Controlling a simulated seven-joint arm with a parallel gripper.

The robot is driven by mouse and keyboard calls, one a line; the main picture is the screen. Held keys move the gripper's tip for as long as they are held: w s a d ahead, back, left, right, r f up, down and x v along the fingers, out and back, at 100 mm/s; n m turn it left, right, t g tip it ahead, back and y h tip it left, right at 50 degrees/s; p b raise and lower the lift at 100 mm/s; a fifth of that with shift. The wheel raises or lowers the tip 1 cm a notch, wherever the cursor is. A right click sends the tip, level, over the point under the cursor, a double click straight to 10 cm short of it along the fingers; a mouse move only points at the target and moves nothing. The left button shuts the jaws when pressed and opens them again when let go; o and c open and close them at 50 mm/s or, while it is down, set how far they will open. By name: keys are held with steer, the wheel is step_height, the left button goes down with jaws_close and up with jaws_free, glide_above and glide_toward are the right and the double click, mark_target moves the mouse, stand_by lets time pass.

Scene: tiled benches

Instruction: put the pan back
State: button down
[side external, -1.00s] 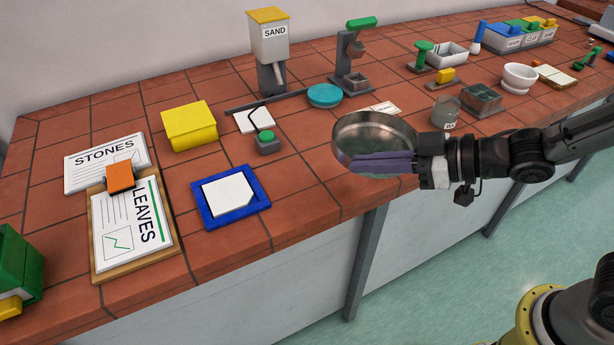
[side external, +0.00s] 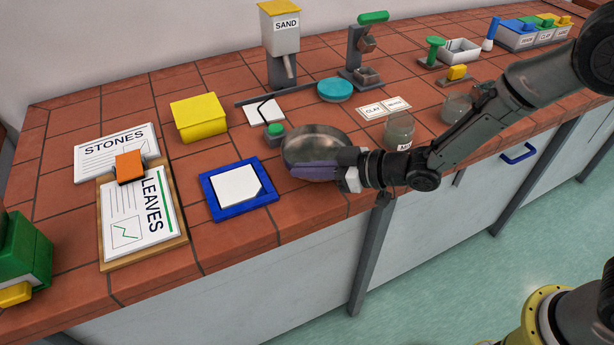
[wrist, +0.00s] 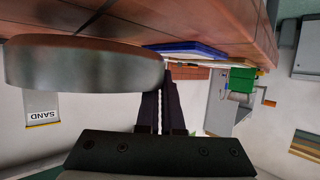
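The pan (side external: 316,147) is a round, shallow metal dish, held roughly level near the bench's front edge in the side view. My gripper (side external: 312,172) is shut on the near side of its rim, with dark purple fingers along it. In the wrist view the pan (wrist: 85,68) fills the upper left, its wall reaching the tips of my closed fingers (wrist: 166,78). The pan appears just above the tiles; the exact gap is unclear. A blue-framed tray (side external: 212,204) with a white sheet lies just left of the pan.
A glass jar (side external: 399,130) stands right, close to my arm. The SAND dispenser (side external: 281,35) is farther back. A yellow box (side external: 199,118) and clipboard (side external: 183,246) are left.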

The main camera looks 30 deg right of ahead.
steer(key=shift+f, duration=1.1)
steer(key=c, duration=1.1)
jaws_free()
steer(key=shift+f, duration=0.15)
steer(key=shift+o, duration=0.2)
steer(key=shift+f, duration=0.1)
steer(key=a+r+v, duration=0.1)
steer(key=v, duration=1.3)
steer(key=s+d+r+m+h, duration=0.1)
steer(key=d+r+m+h, duration=0.2)
steer(key=d, duration=0.4)
steer(key=s+d+r+m+h, duration=0.15)
steer(key=d+r+h, duration=0.25)
steer(key=d, duration=0.4)
steer(key=s+d+r+m+g+h, duration=0.1)
steer(key=s+d+m+g, duration=0.1)
steer(key=s, duration=0.7)
steer(key=s+d+r+m+g+h, duration=0.1)
steer(key=s+d+g, duration=0.1)
steer(key=s, duration=0.7)
steer(key=shift+d+r+m+g, duration=0.3)
steer(key=shift+d+r+m, duration=0.05)
steer(key=shift+d, duration=0.1)
